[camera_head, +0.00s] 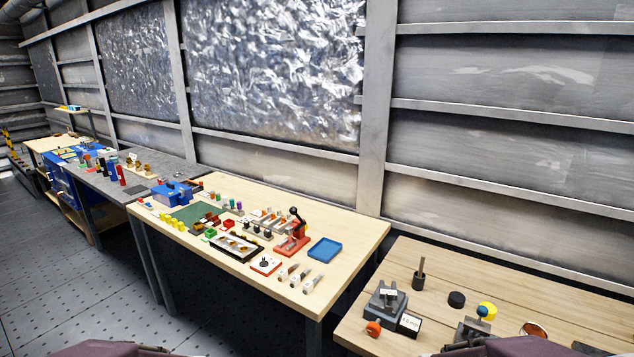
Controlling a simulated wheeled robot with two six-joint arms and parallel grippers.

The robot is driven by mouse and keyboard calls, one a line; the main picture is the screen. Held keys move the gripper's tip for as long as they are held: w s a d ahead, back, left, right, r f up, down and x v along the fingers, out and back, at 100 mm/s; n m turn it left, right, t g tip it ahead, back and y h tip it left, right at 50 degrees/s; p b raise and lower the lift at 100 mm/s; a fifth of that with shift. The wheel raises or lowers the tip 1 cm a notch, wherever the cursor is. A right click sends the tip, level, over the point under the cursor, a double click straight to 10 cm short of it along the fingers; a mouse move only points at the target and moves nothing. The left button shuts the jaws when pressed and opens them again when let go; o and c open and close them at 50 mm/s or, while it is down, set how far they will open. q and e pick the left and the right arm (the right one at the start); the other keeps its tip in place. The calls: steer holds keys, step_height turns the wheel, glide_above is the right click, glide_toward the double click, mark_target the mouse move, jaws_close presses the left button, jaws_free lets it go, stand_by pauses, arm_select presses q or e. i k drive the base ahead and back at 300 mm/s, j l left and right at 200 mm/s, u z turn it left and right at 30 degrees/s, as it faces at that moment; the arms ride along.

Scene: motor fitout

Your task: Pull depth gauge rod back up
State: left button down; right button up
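No part can be surely named as the depth gauge rod. On the near right wooden table, a grey block fixture (385,303) has an orange knob (373,328) and a small white label plate (410,323) with print too small to read surely. A second grey fixture (473,330) carries a blue ball-topped part (482,312). A dark upright rod (421,267) stands in a black base behind them. Neither gripper's fingers are visible.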

mark_target(482, 310)
steer(key=z, duration=1.35)
